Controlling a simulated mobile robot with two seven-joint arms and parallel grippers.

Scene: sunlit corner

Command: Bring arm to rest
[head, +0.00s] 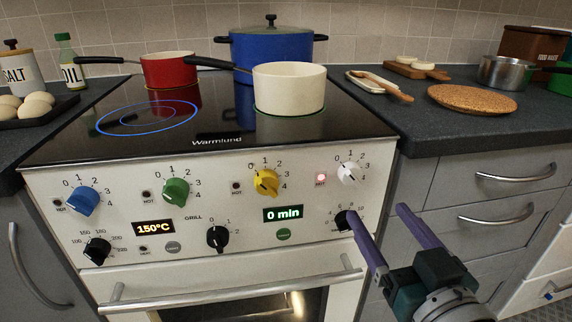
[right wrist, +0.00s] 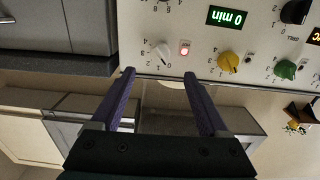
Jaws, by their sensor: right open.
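My right gripper (head: 373,212) is in the lower right of the head view, in front of the right part of the stove's control panel (head: 212,235). Its two purple fingers are apart and nothing is between them. In the head view the left fingertip overlaps the black knob at the panel's right; I cannot tell whether it touches. The right wrist view shows the open gripper (right wrist: 160,73) too, with the white knob (right wrist: 162,52) beyond the fingertips and the panel upside down. My left gripper is not in view.
The cooktop holds a red pan (head: 168,70), a blue pot (head: 270,50) and a cream pan (head: 289,90). Below the panel is the oven door handle (head: 230,290). At right, grey drawers with handles (head: 516,174) lie under a dark counter. A red light (head: 320,179) glows beside the white knob.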

